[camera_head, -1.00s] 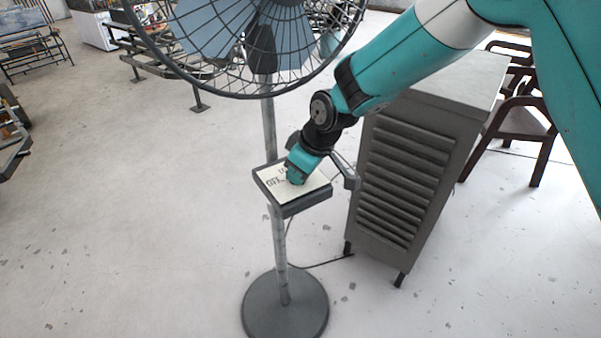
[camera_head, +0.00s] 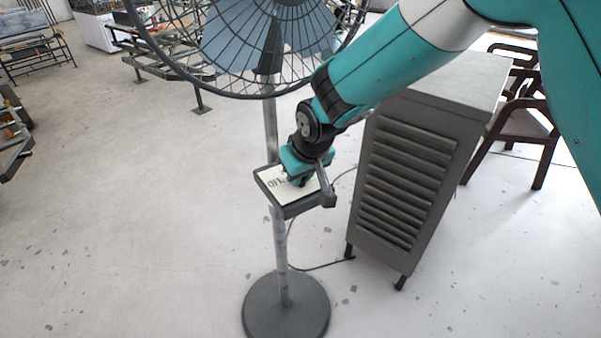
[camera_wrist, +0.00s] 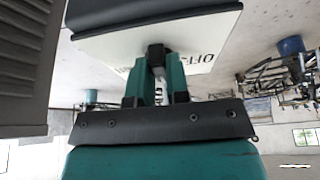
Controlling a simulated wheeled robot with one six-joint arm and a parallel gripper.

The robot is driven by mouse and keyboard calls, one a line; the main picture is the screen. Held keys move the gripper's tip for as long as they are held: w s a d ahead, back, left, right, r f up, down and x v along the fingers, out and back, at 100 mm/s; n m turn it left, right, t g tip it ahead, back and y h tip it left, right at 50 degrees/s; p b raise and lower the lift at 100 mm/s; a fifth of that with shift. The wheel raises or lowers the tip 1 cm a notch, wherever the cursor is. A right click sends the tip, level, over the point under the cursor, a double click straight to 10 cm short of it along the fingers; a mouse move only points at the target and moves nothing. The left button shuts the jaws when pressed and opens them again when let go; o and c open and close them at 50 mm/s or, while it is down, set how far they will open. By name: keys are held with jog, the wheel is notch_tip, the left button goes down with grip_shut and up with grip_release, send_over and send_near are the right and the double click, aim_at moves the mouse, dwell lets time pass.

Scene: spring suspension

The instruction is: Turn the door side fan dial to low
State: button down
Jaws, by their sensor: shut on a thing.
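The fan (camera_head: 264,40) stands on a pole with a round base (camera_head: 286,308). Its control box (camera_head: 290,207) sits partway up the pole, with a pale top plate (camera_head: 268,178) lettered "OFF". My gripper (camera_head: 300,180) is over the plate and covers much of it. In the wrist view, the teal fingers (camera_wrist: 158,75) are shut on a small dark dial (camera_wrist: 156,54) on the pale plate (camera_wrist: 195,52). The "OFF" lettering shows to the right of the fingers. The other markings are mostly hidden, so the dial's setting cannot be read.
A grey louvered cabinet (camera_head: 408,180) stands close to the right of the fan. A brown chair (camera_head: 520,125) is behind it. A cable runs over the floor between fan and cabinet.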

jog(key=shift+s, duration=0.15)
jog(key=c, duration=1.1)
grip_release()
jog(key=b+v, duration=0.1)
jog(key=v, duration=1.6)
jog(key=shift+r, duration=0.25)
jog(key=s+d+g, duration=0.1)
jog(key=s+d, duration=0.3)
jog(key=s, duration=0.3)
jog(key=s+d+g+y+p, duration=0.1)
jog(key=s+d, duration=0.3)
jog(key=s, duration=0.3)
jog(key=s+d+g, duration=0.2)
jog(key=s+d, duration=0.2)
jog(key=s, duration=0.3)
jog(key=shift+s+r+n+y, duration=0.25)
jog(key=shift+n+y, duration=0.05)
jog(key=shift+y, duration=0.1)
